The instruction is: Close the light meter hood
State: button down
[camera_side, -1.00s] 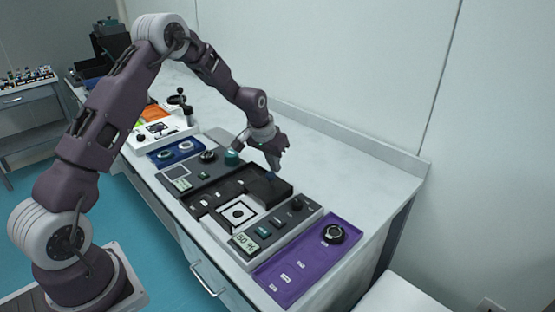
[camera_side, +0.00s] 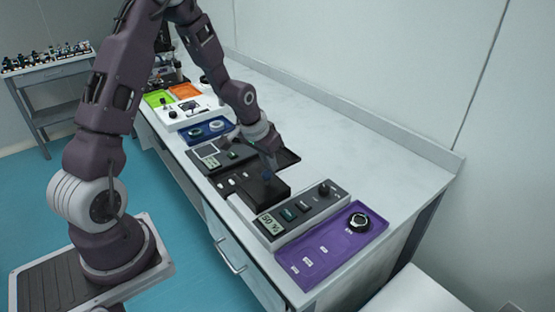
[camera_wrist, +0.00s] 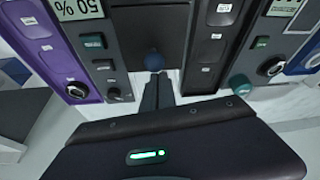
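The light meter (camera_side: 297,214) is a grey unit with a "50 %" display; it also shows in the wrist view (camera_wrist: 104,45). Its black hood (camera_side: 262,190) lies over the place beside the display, and the white target plate is hidden under it. A blue knob (camera_side: 267,175) sits on the hood and shows in the wrist view (camera_wrist: 154,61). My gripper (camera_wrist: 158,88) points down at the knob, its fingers close together and seemingly shut, with nothing visible between them. I cannot tell whether the fingertips touch the knob or hood.
A purple tray (camera_side: 320,262) with a black dial lies right of the meter. A dark grey unit with a display (camera_side: 210,160) and a blue tray (camera_side: 190,138) lie to the left. The white bench top behind (camera_side: 345,155) is clear.

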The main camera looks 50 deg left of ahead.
jog(key=shift+s+d+f, duration=0.1)
jog(key=shift+s+f, duration=0.1)
jog(key=shift+s, duration=0.1)
jog(key=w+a+r, duration=0.1)
jog(key=w+r, duration=0.1)
jog(key=w, duration=0.2)
notch_tip(320, 180, up, 8)
jog(key=r, duration=0.1)
send_over(272, 181)
jog(key=s+d+r, duration=0.4)
jog(key=r, duration=0.1)
jog(key=s+d+r, duration=0.2)
jog(key=s+d, duration=0.1)
jog(key=s, duration=0.4)
jog(key=s+d+r+m+t, duration=0.1)
jog(key=s+d+r, duration=0.1)
jog(key=s+d, duration=0.2)
jog(key=s+d+r+m, duration=0.1)
jog(key=s+d+r, duration=0.1)
jog(key=s, duration=0.8)
jog(key=shift+s+d+r+h, duration=0.2)
jog(key=shift+s+d+h, duration=0.2)
jog(key=shift+d, duration=0.35)
